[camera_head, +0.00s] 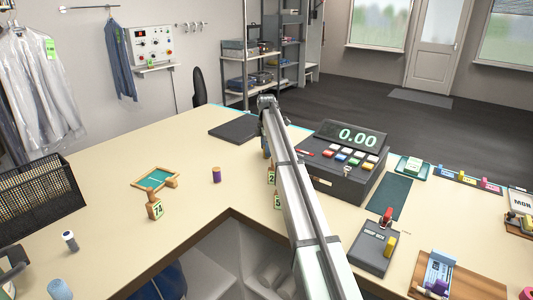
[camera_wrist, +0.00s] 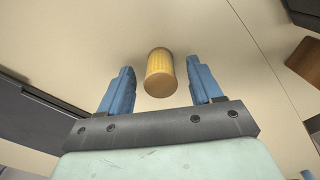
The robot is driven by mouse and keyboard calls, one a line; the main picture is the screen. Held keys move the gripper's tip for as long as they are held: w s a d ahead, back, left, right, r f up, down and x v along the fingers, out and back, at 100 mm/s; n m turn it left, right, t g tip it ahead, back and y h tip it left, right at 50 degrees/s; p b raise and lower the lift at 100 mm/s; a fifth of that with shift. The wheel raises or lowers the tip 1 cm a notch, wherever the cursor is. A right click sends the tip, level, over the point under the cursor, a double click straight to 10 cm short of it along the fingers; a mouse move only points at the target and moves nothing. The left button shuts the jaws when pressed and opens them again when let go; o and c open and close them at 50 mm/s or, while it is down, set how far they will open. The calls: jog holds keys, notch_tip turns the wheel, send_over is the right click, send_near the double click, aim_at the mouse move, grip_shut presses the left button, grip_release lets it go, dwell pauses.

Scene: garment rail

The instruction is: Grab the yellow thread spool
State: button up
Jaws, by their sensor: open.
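The yellow thread spool (camera_wrist: 160,75) is a short upright-looking cylinder with ribbed yellow sides and a tan end, in the wrist view. My gripper (camera_wrist: 159,66) has two blue fingers spread apart, one on each side of the spool. A gap shows between the spool and each finger, and nothing is gripped. I cannot tell how far the spool lies from the fingers in depth. In the head view my arm runs up the middle, and I cannot make out the fingers or this spool there.
A cash register (camera_head: 342,165) stands right of my arm and a dark pad (camera_head: 235,129) lies to its left. A purple spool (camera_head: 217,175), a number tag block (camera_head: 155,205) and a green-centred frame (camera_head: 156,178) stand left. The counter's left-middle is mostly clear.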

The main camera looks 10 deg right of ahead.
jog(key=shift+f, duration=0.65)
jog(key=c, duration=1.1)
